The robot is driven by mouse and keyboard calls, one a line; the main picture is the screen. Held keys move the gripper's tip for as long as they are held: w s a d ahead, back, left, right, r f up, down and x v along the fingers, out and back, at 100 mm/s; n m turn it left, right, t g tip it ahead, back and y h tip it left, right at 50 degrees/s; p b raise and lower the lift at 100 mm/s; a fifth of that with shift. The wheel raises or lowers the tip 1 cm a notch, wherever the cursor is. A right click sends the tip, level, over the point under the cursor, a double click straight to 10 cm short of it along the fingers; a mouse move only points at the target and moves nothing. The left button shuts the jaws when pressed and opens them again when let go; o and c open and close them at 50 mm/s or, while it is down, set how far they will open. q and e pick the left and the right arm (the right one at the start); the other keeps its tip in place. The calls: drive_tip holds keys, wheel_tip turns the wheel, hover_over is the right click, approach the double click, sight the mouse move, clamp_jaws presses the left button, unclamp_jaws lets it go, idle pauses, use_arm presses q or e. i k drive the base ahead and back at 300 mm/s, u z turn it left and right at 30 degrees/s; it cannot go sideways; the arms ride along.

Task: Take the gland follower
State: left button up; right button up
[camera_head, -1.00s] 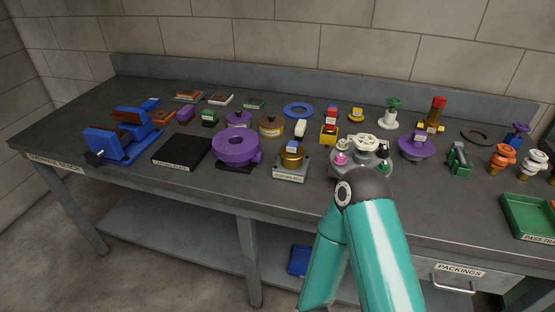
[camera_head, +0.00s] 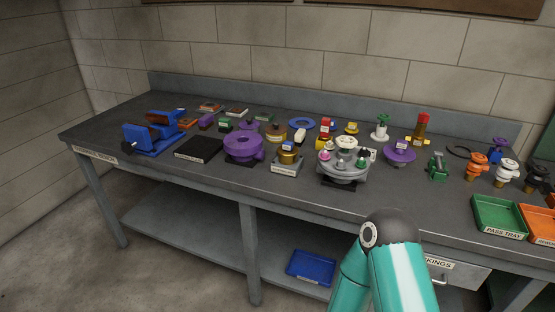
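No part on the bench carries a label I can read as the gland follower, so I cannot tell which one it is. Candidate-looking round parts are a purple flanged part (camera_head: 399,153), a blue ring (camera_head: 301,123), a brass piece (camera_head: 289,152) on a labelled block and a brown round part (camera_head: 275,133). A grey round carousel (camera_head: 343,168) bears several small pieces, pink, green and white among them. A teal arm of mine with a dark joint stands at the bottom right, in front of the bench. Neither gripper shows.
The grey bench (camera_head: 215,186) runs along the wall. A blue vise (camera_head: 153,136), a black plate (camera_head: 199,149) and a purple ring-shaped body (camera_head: 243,148) stand at left. A green pass tray (camera_head: 500,217) and an orange tray (camera_head: 540,223) are at right. A blue bin (camera_head: 311,268) lies below.

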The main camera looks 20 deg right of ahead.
sight(287, 149)
drive_tip(key=z, duration=0.2)
drive_tip(key=i, duration=0.85)
drive_tip(key=u, duration=0.1)
